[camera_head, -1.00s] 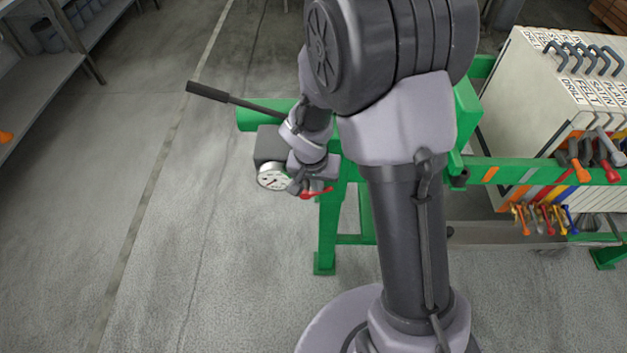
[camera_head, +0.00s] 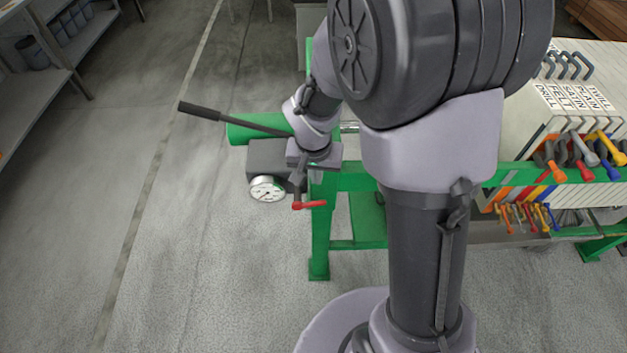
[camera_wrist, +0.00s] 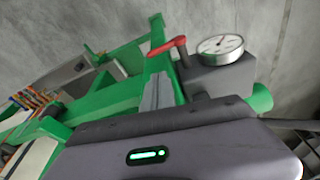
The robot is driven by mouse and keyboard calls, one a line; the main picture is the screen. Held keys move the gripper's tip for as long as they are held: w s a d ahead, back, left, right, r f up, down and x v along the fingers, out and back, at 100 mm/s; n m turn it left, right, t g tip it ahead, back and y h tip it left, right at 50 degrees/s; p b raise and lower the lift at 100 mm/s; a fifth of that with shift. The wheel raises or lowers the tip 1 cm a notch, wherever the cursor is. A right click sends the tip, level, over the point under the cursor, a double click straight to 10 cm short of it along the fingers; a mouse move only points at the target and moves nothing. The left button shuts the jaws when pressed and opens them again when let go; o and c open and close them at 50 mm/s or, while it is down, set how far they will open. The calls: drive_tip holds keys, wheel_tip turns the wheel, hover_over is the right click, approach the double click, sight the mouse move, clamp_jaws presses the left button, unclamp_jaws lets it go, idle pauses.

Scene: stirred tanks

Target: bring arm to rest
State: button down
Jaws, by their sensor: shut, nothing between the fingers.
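My arm fills the middle of the head view, bent over at the top, with its wrist (camera_head: 316,128) over the green frame. In the wrist view my gripper (camera_wrist: 157,90) shows as grey fingers close together beyond its dark housing with a green light; it looks shut and empty. In the head view its fingers are hard to make out beside the dark pump block. From these views I cannot tell whether they touch the frame or the block.
A dark pump block (camera_head: 268,158) with a white gauge (camera_head: 267,189), a red-handled valve (camera_head: 308,205) and a long black lever (camera_head: 200,111) sits on the green frame (camera_head: 320,240). A rack of labelled panels (camera_head: 590,95) stands at right. Floor at left is clear up to the shelves (camera_head: 50,60).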

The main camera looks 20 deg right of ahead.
drive_tip(key=s+a+r+t, duration=0.15)
drive_tip(key=s+r, duration=0.45)
drive_tip(key=r, duration=0.7)
drive_tip(key=s+a+r+t+y, duration=0.1)
drive_tip(key=s+a+r, duration=0.1)
drive_tip(key=s, duration=0.4)
drive_tip(key=s+a+r+n+t+y, duration=0.1)
drive_tip(key=s+a+r+y, duration=0.1)
drive_tip(key=s+r, duration=0.3)
drive_tip(key=shift+s+a, duration=0.6)
drive_tip(key=shift+a, duration=0.25)
drive_tip(key=shift+a+f, duration=0.1)
